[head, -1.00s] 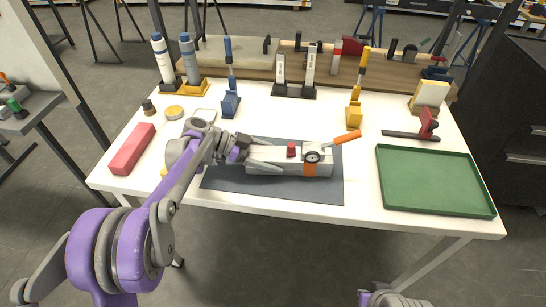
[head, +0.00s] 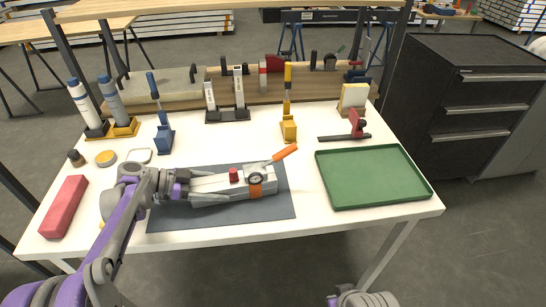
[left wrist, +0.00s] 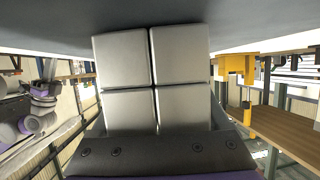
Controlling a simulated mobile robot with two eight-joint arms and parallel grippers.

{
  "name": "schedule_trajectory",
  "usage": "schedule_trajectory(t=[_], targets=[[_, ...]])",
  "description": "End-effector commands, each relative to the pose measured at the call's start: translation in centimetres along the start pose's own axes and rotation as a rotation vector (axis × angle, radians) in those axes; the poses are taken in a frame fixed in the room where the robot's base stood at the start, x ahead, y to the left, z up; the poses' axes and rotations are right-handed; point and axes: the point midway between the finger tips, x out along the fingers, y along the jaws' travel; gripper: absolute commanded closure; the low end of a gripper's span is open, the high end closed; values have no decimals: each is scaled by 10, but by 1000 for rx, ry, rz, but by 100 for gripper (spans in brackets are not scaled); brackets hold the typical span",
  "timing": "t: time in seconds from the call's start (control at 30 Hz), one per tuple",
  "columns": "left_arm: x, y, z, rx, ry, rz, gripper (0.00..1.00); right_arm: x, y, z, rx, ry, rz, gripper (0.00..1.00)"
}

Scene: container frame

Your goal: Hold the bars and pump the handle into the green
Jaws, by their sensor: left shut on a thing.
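The bundle of pale grey bars (head: 210,186) lies on the dark mat (head: 170,222). The left wrist view shows four square bar ends (left wrist: 152,80), two by two, with dark seams. A red knob (head: 233,174), a round gauge (head: 255,179), an orange band (head: 256,191) and an orange handle (head: 285,153) sit toward the bars' right end. The handle slants up to the right. The dial's needle is too small to read. My left gripper (head: 205,190) is shut on the bars' left part, its fingers along both long sides. My right gripper is not seen.
A green tray (head: 425,190) lies to the right, a red block (head: 64,206) to the left. Behind stand a blue tool (head: 163,138), a yellow tool (head: 289,128), bottles (head: 112,100) and a red-and-black tool (head: 356,124). White table shows between them.

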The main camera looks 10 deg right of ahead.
Motion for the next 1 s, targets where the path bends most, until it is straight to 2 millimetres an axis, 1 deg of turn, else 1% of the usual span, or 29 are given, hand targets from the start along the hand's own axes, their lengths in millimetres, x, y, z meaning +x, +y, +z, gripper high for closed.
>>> schedule_trajectory(t=[0.27, 0.3, 0.37, 0.4, 0.43, 0.67, 0.77, 0.87, 1.0], targets=[[0, 0, 0, 0, 0, 0, 100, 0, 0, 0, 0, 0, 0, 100], [0, 0, 0, 0, 0, 0, 20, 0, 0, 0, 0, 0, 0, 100], [0, 0, 0, 0, 0, 0, 9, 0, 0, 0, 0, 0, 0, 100], [0, 0, 0, 0, 0, 0, 2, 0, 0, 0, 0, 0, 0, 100], [0, 0, 0, 0, 0, 0, 0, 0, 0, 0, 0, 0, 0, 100], [-1, 0, 0, 0, 0, 0, 0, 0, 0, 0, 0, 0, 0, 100], [-7, 0, 0, -1, 0, -1, 0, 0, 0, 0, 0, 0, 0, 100], [-22, 0, 0, -2, -1, -3, 0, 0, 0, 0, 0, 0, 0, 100], [-52, 0, 0, -1, -1, -3, 0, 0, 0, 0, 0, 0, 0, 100]])
